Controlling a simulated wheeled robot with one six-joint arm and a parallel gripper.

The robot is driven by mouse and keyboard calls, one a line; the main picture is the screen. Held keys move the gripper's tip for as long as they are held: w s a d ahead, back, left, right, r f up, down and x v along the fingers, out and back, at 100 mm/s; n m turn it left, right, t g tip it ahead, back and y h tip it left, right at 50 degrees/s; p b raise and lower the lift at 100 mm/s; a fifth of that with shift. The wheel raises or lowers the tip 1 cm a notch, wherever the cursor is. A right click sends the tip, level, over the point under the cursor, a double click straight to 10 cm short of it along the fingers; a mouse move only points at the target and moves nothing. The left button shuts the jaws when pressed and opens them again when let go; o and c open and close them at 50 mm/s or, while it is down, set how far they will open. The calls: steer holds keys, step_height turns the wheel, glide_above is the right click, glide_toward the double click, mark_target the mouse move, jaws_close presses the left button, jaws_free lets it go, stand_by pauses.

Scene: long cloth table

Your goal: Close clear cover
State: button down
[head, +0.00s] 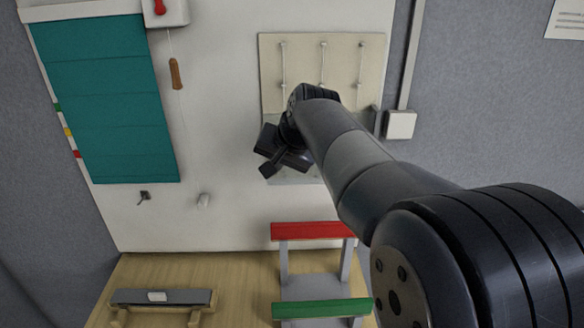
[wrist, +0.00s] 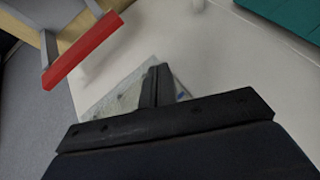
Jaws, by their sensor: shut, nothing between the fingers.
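The clear cover (head: 300,177) looks like a see-through pale plate at the lower edge of a beige panel (head: 351,84) on the upright white board. My arm hides much of it in the head view. In the wrist view the cover (wrist: 120,97) lies just behind my fingers, tilted in the picture. My gripper (head: 268,170) is shut and empty, in front of the cover's left part. In the wrist view my gripper (wrist: 157,72) shows its fingers together over the cover. I cannot tell whether they touch it.
A red bar (head: 305,230) and a green bar (head: 322,308) on a grey stand are below, on a wooden surface (head: 245,275). A teal panel (head: 105,100), hanging brown handle (head: 176,74) and small hook (head: 144,196) are left. A white box (head: 400,125) is right.

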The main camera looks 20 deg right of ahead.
steer(key=s+a+r, duration=0.3)
steer(key=r, duration=0.3)
steer(key=shift+a+r+b, duration=0.35)
steer(key=shift+b, duration=0.05)
